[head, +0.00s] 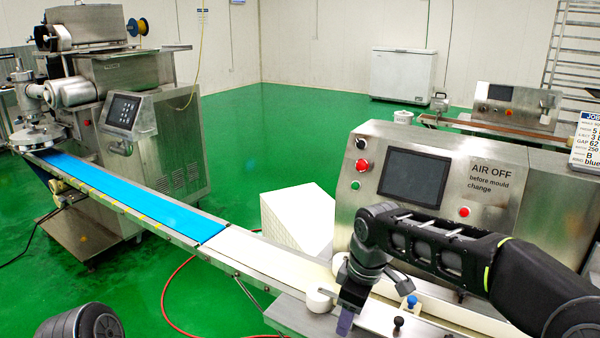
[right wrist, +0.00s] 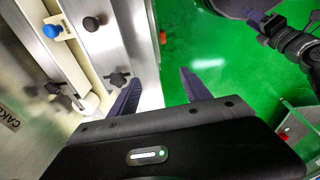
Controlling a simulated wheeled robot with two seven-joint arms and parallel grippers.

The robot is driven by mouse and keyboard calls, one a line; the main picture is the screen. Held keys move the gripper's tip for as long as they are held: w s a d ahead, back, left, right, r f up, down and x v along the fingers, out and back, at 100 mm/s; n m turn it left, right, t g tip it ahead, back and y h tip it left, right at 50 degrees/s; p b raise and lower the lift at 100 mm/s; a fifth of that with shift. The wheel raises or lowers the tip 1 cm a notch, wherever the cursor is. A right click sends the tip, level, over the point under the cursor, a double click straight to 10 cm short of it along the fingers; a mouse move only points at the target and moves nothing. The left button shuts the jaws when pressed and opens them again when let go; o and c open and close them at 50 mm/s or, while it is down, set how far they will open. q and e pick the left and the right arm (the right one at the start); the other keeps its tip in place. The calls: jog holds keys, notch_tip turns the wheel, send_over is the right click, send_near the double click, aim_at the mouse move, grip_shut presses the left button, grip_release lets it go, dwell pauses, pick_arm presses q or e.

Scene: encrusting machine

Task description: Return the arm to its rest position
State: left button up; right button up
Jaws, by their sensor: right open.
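My right arm (head: 440,250) reaches in from the right edge in the head view, bent down over the near end of the conveyor in front of the steel control cabinet (head: 340,200). One finger shows over the steel machine edge, the other over green floor. Dark arm parts show at the top right of that view.
The blue belt (head: 130,193) and white belt (head: 265,255) run diagonally from the encrusting machine (head: 125,110). A blue knob (head: 411,301) and a black knob (head: 398,322) stand close to my right gripper. A white block (head: 297,217) stands behind the conveyor. Green floor lies open at the left front.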

jog(key=a+f+m+t+y, duration=0.2)
jog(key=a+f+m+y, duration=0.15)
jog(key=a+f, duration=0.5)
jog(key=s+d+f+m, duration=0.1)
jog(key=s+f+m, duration=0.4)
jog(key=f, duration=0.8)
jog(key=s+d+f+m+g, duration=0.1)
jog(key=s+d+f+m, duration=0.1)
jog(key=s+f, duration=0.5)
jog(key=s+d+f+m+g, duration=0.2)
jog(key=s+f, duration=0.5)
jog(key=s, duration=0.8)
jog(key=shift+s+d+f+m, duration=0.2)
jog(key=shift+f+m, duration=0.15)
jog(key=shift+m, duration=0.4)
jog(key=shift+d+h, duration=0.1)
jog(key=shift+h, duration=0.15)
